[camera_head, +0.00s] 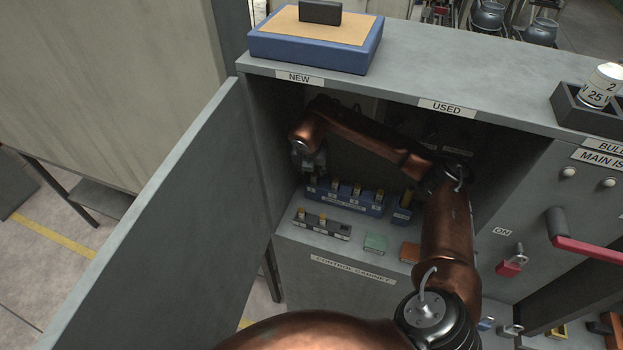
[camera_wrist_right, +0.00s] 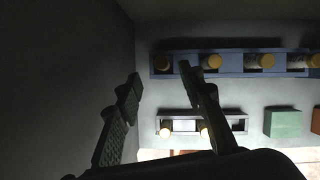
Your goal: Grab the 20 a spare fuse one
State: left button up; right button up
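A blue rack (camera_head: 345,203) inside the open cabinet holds several upright fuses with yellow tops, such as the leftmost fuse (camera_wrist_right: 162,63) and the one beside it (camera_wrist_right: 211,61). The rack also spans the top of the right wrist view (camera_wrist_right: 234,66). A dark holder (camera_head: 342,232) in front of it bears two yellow-topped fuses (camera_head: 300,213). The ratings are too small to read, so I cannot tell which fuse is 20 A. My right gripper (camera_wrist_right: 160,72) is open and empty, above the left end of the blue rack. My left gripper is not in view.
The cabinet's left wall and open door (camera_head: 170,215) are close to my right gripper. A blue tray (camera_head: 310,50) sits on top.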

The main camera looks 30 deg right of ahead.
aim_at(313, 175)
jog(key=p+x, duration=0.2)
jog(key=x, duration=0.5)
jog(key=shift+s, duration=0.1)
jog(key=shift+c, duration=0.4)
grip_shut()
